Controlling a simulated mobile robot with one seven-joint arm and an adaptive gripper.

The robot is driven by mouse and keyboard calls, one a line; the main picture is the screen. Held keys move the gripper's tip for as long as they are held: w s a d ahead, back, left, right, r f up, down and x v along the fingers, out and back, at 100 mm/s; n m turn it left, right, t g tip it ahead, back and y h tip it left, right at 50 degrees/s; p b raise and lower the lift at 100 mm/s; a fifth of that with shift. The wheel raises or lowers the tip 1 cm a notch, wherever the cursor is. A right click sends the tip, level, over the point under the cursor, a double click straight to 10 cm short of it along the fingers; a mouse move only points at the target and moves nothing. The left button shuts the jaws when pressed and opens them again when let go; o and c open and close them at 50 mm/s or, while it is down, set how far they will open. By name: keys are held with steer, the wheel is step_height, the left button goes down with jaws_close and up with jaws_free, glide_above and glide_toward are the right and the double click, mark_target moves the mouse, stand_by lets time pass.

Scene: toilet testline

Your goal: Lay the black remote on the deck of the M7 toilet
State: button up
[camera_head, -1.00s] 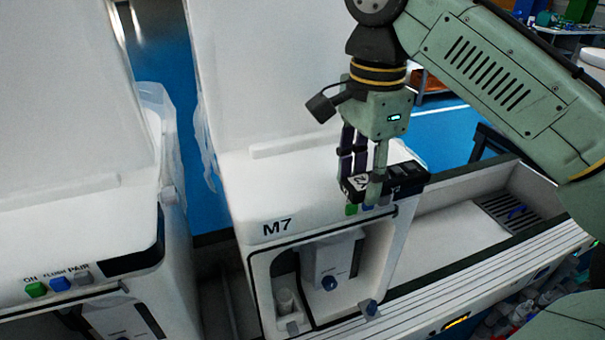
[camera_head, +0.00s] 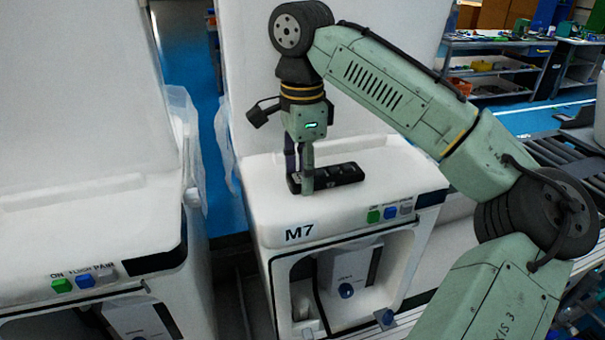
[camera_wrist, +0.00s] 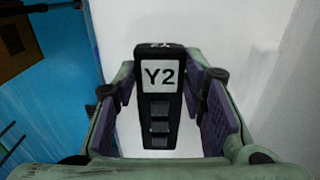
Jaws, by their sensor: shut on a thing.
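The black remote (camera_head: 338,175) is at the white deck (camera_head: 400,172) of the M7 toilet (camera_head: 300,232). My gripper (camera_head: 303,180) is shut on the remote near its left end and points down. In the wrist view the remote (camera_wrist: 158,100) shows a white Y2 label and grey buttons, between the two purple-padded fingers (camera_wrist: 165,112). The remote lies low over the deck, behind the M7 lettering. I cannot tell whether its underside touches the deck.
Green, blue and grey buttons (camera_head: 390,212) sit on the front edge of the M7 toilet. Another white toilet (camera_head: 80,230) stands at the left, across a narrow gap. The deck right of the remote is clear. Shelves (camera_head: 500,65) stand far back.

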steer(key=shift+f, duration=0.3)
steer(key=o, duration=1.2)
steer(key=shift+f, duration=0.15)
steer(key=shift+o, duration=0.2)
step_height(320, 180, up, 12)
steer(key=shift+r, duration=0.2)
